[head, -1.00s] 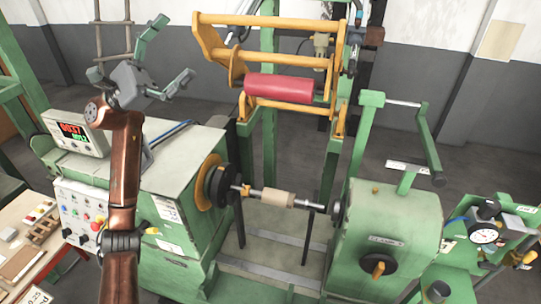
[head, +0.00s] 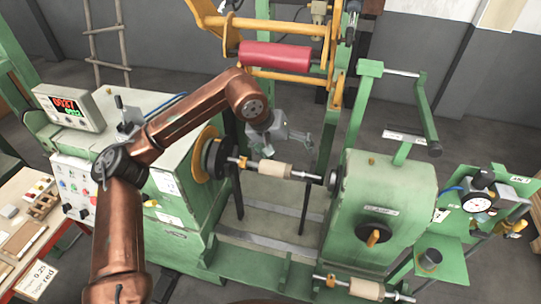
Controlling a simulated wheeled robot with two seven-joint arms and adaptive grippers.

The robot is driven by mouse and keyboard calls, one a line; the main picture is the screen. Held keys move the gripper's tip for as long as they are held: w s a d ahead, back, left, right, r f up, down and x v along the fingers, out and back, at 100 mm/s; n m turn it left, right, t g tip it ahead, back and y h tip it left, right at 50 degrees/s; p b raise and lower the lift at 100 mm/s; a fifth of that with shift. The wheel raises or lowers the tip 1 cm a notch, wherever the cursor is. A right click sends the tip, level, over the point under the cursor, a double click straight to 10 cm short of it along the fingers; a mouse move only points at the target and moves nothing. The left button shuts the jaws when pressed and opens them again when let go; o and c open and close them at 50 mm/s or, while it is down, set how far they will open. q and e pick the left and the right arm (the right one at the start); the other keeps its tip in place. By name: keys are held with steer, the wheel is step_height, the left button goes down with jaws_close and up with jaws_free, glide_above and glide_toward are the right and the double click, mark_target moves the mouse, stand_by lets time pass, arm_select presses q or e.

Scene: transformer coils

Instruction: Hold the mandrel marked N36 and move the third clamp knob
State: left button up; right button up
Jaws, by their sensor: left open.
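A mandrel with a tan core (head: 276,169) sits between the black and orange faceplate on the left and the green tailstock on the right. A small orange clamp (head: 243,162) is on its shaft. A second mandrel with a tan core (head: 366,289) and an orange collar (head: 331,281) lies at the bottom edge. I cannot read N36 on either one. An orange knob (head: 374,238) is on the tailstock front; I cannot tell which knob is the third. My left gripper (head: 292,142) is open and empty, just above and behind the first mandrel. My right gripper is not in view.
The green tailstock (head: 385,190) stands right of the first mandrel. A red roll (head: 275,55) hangs in a yellow frame behind. The green headstock cabinet (head: 185,235) is at left. A gauge (head: 477,204) is at right. A wooden table (head: 20,250) is at lower left.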

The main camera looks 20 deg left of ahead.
mark_target(274, 170)
arm_select(q)
steer(key=w+a+f+y, duration=0.1)
steer(key=w+f, duration=0.1)
steer(key=f, duration=0.3)
steer(key=w+a+f+y, duration=0.1)
steer(key=w+a+f, duration=0.1)
steer(key=f, duration=0.3)
steer(key=w+a+f+m+y, duration=0.1)
steer(key=a+f, duration=0.1)
steer(key=f, duration=0.3)
steer(key=shift+w+a+y, duration=0.15)
steer(key=shift+w+y, duration=0.15)
steer(key=shift+w, duration=0.1)
